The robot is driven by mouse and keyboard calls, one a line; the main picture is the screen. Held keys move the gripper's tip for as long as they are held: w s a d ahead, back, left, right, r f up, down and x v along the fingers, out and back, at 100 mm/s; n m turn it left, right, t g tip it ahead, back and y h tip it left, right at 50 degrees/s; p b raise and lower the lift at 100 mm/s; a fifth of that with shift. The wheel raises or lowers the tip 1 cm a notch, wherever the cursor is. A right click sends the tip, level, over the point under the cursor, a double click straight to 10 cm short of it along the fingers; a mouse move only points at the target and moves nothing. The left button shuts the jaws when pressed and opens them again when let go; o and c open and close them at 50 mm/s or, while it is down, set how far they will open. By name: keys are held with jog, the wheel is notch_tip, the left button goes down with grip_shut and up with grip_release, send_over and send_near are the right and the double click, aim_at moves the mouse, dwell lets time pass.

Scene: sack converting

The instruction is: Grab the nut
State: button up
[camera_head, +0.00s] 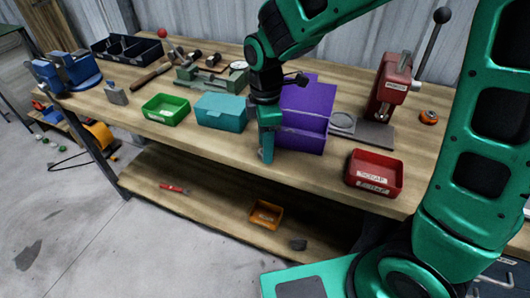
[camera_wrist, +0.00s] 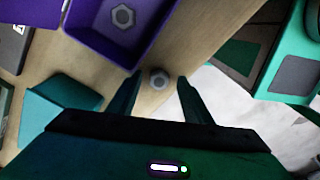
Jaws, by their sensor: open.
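A small grey nut (camera_wrist: 158,79) lies on the wooden bench top (camera_wrist: 205,45), close to its front edge, in the wrist view. My gripper (camera_wrist: 160,84) is open, with one finger on each side of the nut; I see no contact. In the head view my gripper (camera_head: 266,157) points down at the bench's front edge, in front of the purple bin (camera_head: 300,138), and the nut there is hidden. A second, hexagonal nut (camera_wrist: 123,16) lies inside the purple bin, which also shows in the wrist view (camera_wrist: 84,27).
A teal box (camera_head: 221,110) and a green tray (camera_head: 166,109) stand left of my gripper. A red labelled tray (camera_head: 374,173) and a red press (camera_head: 389,88) stand to the right. A lower shelf (camera_head: 215,199) holds an orange tray (camera_head: 266,215).

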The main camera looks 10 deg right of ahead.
jog(key=shift+f, duration=0.45)
grip_shut()
jog(key=shift+r, duration=0.15)
